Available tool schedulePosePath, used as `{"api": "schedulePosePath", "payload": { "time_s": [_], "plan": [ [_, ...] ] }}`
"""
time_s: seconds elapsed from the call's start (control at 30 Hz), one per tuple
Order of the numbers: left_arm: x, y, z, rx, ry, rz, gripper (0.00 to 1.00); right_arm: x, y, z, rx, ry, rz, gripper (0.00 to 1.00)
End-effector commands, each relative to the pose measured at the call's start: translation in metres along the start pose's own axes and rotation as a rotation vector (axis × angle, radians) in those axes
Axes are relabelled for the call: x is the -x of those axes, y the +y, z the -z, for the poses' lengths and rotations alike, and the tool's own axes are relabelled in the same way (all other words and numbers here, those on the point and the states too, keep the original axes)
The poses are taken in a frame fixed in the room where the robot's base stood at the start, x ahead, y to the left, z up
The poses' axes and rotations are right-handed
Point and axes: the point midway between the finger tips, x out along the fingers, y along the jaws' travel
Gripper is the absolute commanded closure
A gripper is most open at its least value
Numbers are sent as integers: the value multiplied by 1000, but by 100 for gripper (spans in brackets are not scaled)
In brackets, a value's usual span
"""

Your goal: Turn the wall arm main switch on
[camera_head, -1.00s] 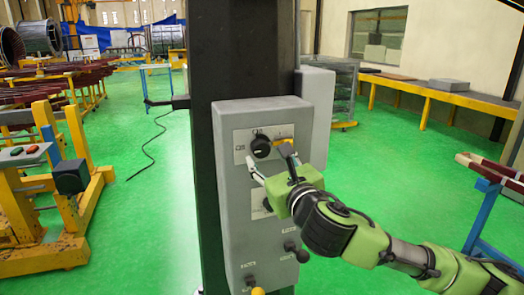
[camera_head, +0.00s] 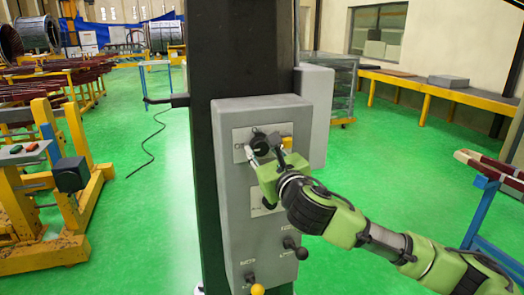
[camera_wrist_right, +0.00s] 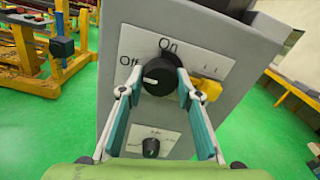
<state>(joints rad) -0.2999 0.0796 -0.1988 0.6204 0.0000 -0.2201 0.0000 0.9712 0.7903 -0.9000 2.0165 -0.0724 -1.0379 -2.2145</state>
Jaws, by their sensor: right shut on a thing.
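The main switch is a round black knob (camera_head: 259,145) on a white label plate on the upper front of a grey control box (camera_head: 240,228). In the right wrist view the knob (camera_wrist_right: 160,76) sits between the labels "Off" at its left and "On" above, with a white mark on its left side. My right gripper (camera_head: 263,149) is at the knob, its fingers (camera_wrist_right: 157,84) on either side and shut on it. My left gripper is not in view.
A yellow part (camera_wrist_right: 209,88) sits just right of the knob. A smaller black knob (camera_wrist_right: 151,147) is below. Lower on the box are a black lever (camera_head: 300,253) and a yellow knob (camera_head: 257,290). A dark column (camera_head: 235,50) stands behind.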

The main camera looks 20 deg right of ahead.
Motion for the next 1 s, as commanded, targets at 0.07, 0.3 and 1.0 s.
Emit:
{"api": "schedulePosePath", "payload": {
  "time_s": [0.07, 0.3, 1.0],
  "plan": [
    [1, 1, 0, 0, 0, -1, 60, 0, 0, 0, -4, 0, 1, 90],
    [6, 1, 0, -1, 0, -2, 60, 0, 0, -1, -73, 1, 0, 90],
    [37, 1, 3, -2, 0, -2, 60, 0, 1, -2, -682, 2, 0, 90]
  ]
}}
